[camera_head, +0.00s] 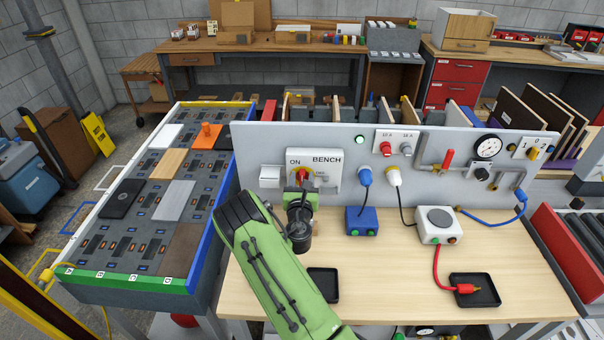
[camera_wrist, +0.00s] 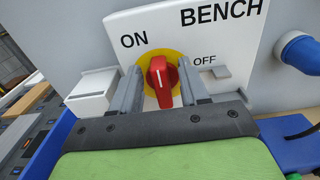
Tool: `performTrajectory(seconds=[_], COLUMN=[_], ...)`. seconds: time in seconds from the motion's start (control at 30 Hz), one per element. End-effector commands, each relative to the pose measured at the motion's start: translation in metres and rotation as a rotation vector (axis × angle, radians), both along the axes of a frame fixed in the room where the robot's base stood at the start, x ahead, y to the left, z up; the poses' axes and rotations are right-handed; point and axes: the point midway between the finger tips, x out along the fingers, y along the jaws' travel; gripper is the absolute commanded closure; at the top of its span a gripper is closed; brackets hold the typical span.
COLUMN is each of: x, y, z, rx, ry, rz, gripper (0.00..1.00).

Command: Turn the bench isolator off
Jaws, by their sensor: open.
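The bench isolator is a red rotary knob (camera_wrist: 163,88) on a yellow disc, on a white plate (camera_wrist: 225,50) marked BENCH. ON is printed at its upper left and OFF to its right. The knob's white mark points roughly up, towards the ON side rather than OFF. My gripper (camera_wrist: 160,70) is open, with one grey finger on each side of the knob; I cannot tell whether either finger touches it. In the head view the plate (camera_head: 327,160) shows on the grey panel, and my gripper (camera_head: 302,186) partly covers the knob and the OFF lettering.
A white box (camera_head: 270,177) sits left of the plate. A green lamp (camera_head: 360,140) is lit above it. Blue and white plugs (camera_head: 365,177) stick out to the right. A blue box (camera_head: 361,220) and a black tray (camera_head: 323,284) stand on the wooden bench top. A board rack (camera_head: 150,190) is at left.

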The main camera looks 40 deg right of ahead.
Motion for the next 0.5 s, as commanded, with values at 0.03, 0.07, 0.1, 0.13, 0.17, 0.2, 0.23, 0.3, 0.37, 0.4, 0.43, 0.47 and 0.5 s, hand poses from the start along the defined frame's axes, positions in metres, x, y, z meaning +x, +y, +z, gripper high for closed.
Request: performTrajectory(seconds=[0.03, 0.07, 0.1, 0.13, 0.17, 0.2, 0.23, 0.3, 0.37, 0.4, 0.43, 0.47, 0.5], x=[0.0013, 0.0017, 0.0019, 0.0019, 0.0018, 0.0017, 0.0016, 0.0016, 0.0015, 0.0015, 0.0015, 0.0015, 0.0015], y=[-0.0008, -0.0010, -0.0011, -0.0010, -0.0010, -0.0009, -0.0010, -0.0008, -0.0009, -0.0009, -0.0008, -0.0009, -0.0009], z=[-0.0001, -0.0006, -0.0011, -0.0015, -0.0017, -0.0019, -0.0020, -0.0021, -0.0021, -0.0021, -0.0021, -0.0021, -0.0021], rx=[0.001, 0.000, -0.001, -0.001, -0.001, -0.001, -0.001, 0.000, 0.000, 0.000, 0.000, 0.000, 0.000], ry=[0.001, 0.001, 0.002, 0.002, 0.002, 0.002, 0.002, 0.003, 0.003, 0.003, 0.003, 0.003, 0.003], rz=[0.000, 0.001, 0.001, 0.001, 0.001, 0.001, 0.001, 0.001, 0.001, 0.001, 0.001, 0.001, 0.001], gripper=[0.55, 0.55, 0.55, 0.55, 0.55, 0.55, 0.55, 0.63, 0.72, 0.78, 0.83, 0.88, 0.94])
